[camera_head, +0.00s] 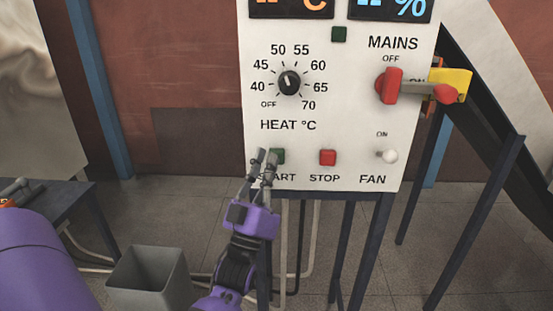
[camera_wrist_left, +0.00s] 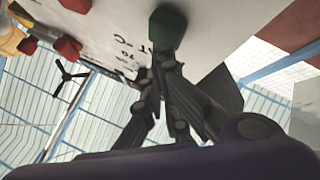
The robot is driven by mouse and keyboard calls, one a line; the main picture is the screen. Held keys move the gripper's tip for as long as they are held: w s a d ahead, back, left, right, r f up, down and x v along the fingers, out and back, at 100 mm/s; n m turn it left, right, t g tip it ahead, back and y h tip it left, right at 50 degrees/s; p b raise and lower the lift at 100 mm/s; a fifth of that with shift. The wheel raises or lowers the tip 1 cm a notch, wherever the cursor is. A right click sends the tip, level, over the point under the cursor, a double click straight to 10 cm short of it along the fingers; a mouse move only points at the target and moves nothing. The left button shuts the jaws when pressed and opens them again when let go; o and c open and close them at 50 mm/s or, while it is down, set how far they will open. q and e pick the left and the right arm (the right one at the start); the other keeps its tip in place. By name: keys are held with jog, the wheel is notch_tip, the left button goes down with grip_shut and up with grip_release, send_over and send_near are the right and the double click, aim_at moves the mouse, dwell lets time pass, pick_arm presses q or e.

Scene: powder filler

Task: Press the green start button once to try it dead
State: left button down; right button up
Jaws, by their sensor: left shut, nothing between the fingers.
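The white control panel (camera_head: 340,130) faces me in the head view. The green start button (camera_head: 279,155) sits at its lower left, above the word START, partly hidden by my fingers. My left gripper (camera_head: 265,160) is shut and empty, its fingertips at the left side of the button in this view. In the left wrist view the green button (camera_wrist_left: 167,28) stands out from the panel just beyond the tips of the left gripper (camera_wrist_left: 163,58). I cannot tell whether the tips touch it. My right gripper is not in view.
A red stop button (camera_head: 328,157) and a white fan switch (camera_head: 390,156) are to the right. Above are the black heat knob (camera_head: 289,83), the red mains handle (camera_head: 391,86) and a yellow piece (camera_head: 455,86). A grey bin (camera_head: 148,278) stands below left.

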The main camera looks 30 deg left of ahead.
pick_arm(q)
jog(key=shift+w+a, duration=0.3)
jog(key=shift+w, duration=0.2)
dwell(0.7)
jog(key=shift+s, duration=0.1)
jog(key=shift+s+d, duration=0.5)
jog(key=shift+s, duration=0.25)
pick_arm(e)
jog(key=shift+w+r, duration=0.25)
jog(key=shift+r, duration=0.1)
pick_arm(q)
jog(key=s+d, duration=0.1)
jog(key=s, duration=0.2)
jog(key=s+d+p, duration=0.1)
jog(key=shift+s+d, duration=0.15)
jog(key=shift+d, duration=0.2)
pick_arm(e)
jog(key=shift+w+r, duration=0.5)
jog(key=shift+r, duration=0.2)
